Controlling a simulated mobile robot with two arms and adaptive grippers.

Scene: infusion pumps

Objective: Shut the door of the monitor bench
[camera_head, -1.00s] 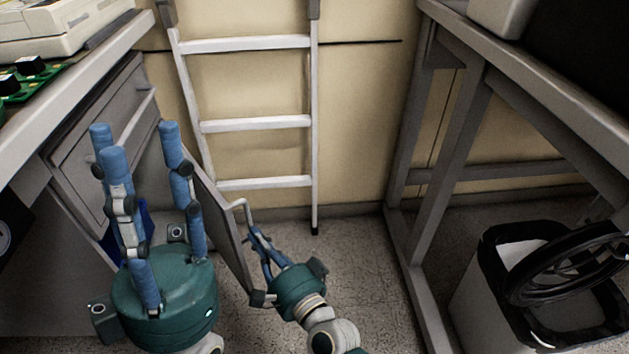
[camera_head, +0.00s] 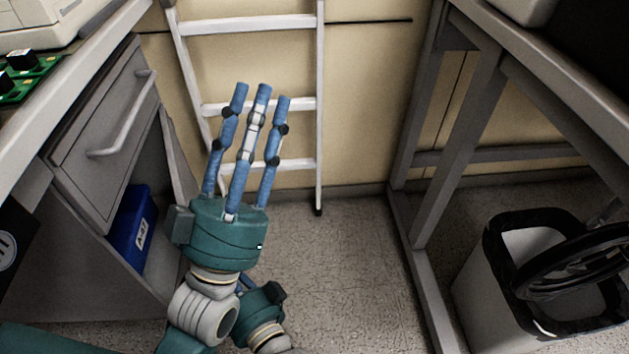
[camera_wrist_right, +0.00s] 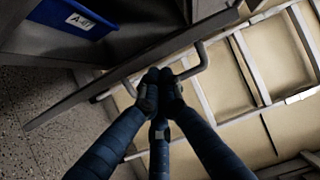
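The monitor bench (camera_head: 60,110) is at the left. Its grey door (camera_head: 179,155) stands open below the drawer, seen nearly edge-on, with its lower part hidden behind my left gripper (camera_head: 262,92). My left gripper points up with its three fingers spread and empty, in front of the door. My right gripper (camera_head: 250,285) is low behind it, its fingers mostly hidden there. In the right wrist view its fingers (camera_wrist_right: 159,77) come together on the door's bar handle (camera_wrist_right: 199,68). The door (camera_wrist_right: 120,73) crosses that view as a dark slanted slab.
A drawer with a handle (camera_head: 125,120) sits above the open compartment, which holds a blue bin (camera_head: 133,225). A ladder (camera_head: 262,107) leans at the back wall. A table frame (camera_head: 460,140) and a waste bin (camera_head: 490,290) stand right. Floor is clear in the middle.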

